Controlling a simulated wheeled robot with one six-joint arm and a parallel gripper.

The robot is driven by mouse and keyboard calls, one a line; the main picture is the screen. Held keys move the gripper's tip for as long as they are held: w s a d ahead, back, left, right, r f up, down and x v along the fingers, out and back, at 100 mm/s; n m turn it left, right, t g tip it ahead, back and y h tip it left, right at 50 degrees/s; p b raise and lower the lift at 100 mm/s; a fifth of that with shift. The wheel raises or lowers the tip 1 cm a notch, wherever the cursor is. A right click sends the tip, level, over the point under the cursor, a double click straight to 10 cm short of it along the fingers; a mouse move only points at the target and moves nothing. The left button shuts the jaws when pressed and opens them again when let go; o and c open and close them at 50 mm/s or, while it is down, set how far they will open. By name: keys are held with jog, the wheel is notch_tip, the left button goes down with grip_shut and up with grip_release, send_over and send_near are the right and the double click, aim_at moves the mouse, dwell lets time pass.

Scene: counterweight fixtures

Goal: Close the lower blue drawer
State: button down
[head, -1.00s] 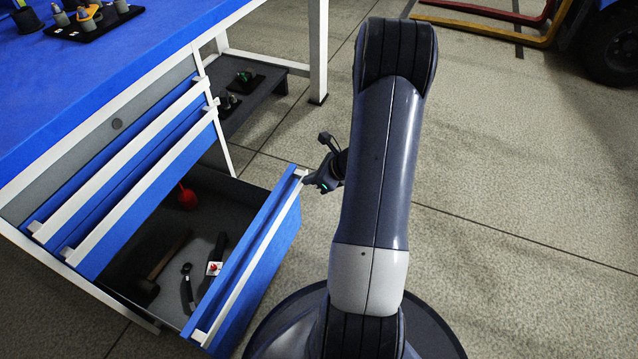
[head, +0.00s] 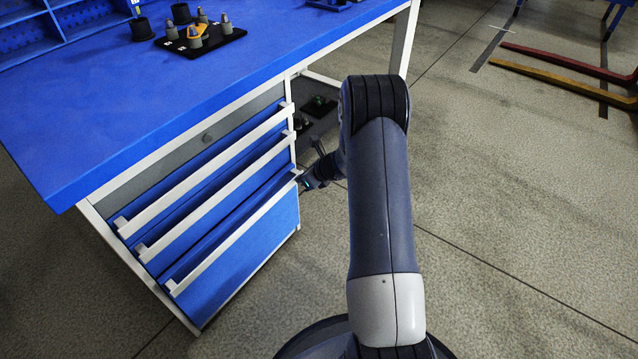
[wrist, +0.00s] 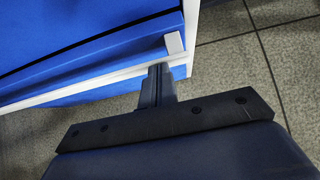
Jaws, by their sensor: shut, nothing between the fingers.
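The lower blue drawer (head: 245,252) is the bottom one of the cabinet under the bench. Its front stands slightly out, with a narrow dark gap above it, and its inside is almost fully hidden. A white handle strip (head: 228,243) runs along its top edge. My gripper (head: 302,184) is at the right end of that strip. In the wrist view my shut, empty fingers (wrist: 161,70) meet or nearly meet the white strip (wrist: 105,84) beside its raised end tab (wrist: 174,43). I cannot tell if they press on it.
A low dark shelf is behind my gripper.

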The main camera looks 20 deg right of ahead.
jog(key=shift+w+a, duration=0.65)
jog(key=shift+w, duration=0.35)
jog(key=shift+w+r, duration=0.1)
jog(key=shift+w, duration=0.05)
jog(key=shift+r, duration=0.1)
